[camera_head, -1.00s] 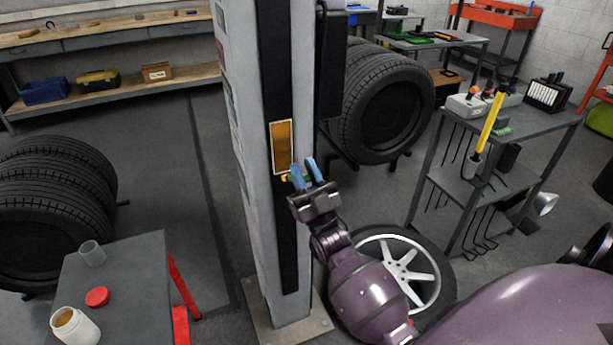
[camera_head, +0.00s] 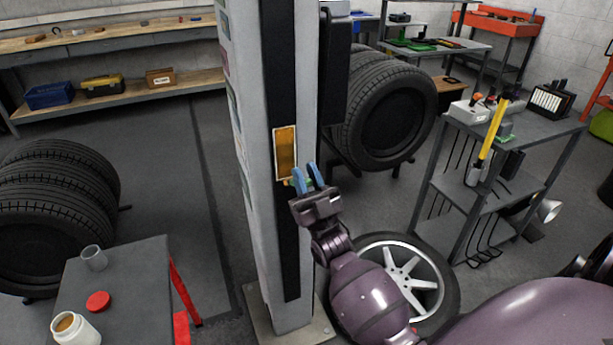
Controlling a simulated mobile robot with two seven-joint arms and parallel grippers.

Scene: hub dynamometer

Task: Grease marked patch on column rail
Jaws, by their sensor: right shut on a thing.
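The column (camera_head: 256,235) stands upright in the middle, with a black rail (camera_head: 291,250) down its face. The marked patch (camera_head: 286,153) is an amber rectangle with a pale border on the rail. My right gripper (camera_head: 308,179) has blue fingertips and is just below and right of the patch. It is shut on a small green-and-yellow tool (camera_head: 291,183), mostly hidden by the fingers. The tool's yellow end is by the patch's lower edge; I cannot tell whether it touches. An open white jar with amber contents (camera_head: 76,330) is at the lower left. My left gripper is out of view.
Tyres (camera_head: 55,200) stand at left, more (camera_head: 385,110) behind the column. A wheel (camera_head: 405,275) lies at the column's foot. A shelf cart (camera_head: 535,135) stands right.

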